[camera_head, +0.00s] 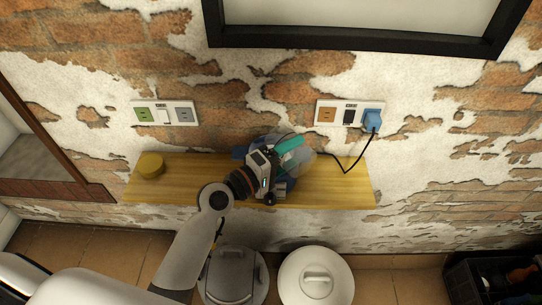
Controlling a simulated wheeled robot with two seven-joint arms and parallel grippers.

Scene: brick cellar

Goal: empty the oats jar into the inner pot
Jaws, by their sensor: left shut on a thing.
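My left gripper (280,160) is over the middle of the wooden shelf, shut on a clear, see-through jar (304,163) that shows to the right of its fingers. The gripper hides much of the jar, and I cannot tell its tilt or whether oats are in it. A dark blue appliance (240,153) stands on the shelf beneath the gripper and is mostly hidden. I cannot make out the inner pot inside it. My right gripper is not in view.
A yellow round lid-like thing (151,165) lies on the shelf's (200,176) left end. A black cord runs to a blue plug (372,118) in the right wall socket. Below stand a grey lidded bin (232,275) and a white lidded one (316,278). A black crate (462,283) is at right.

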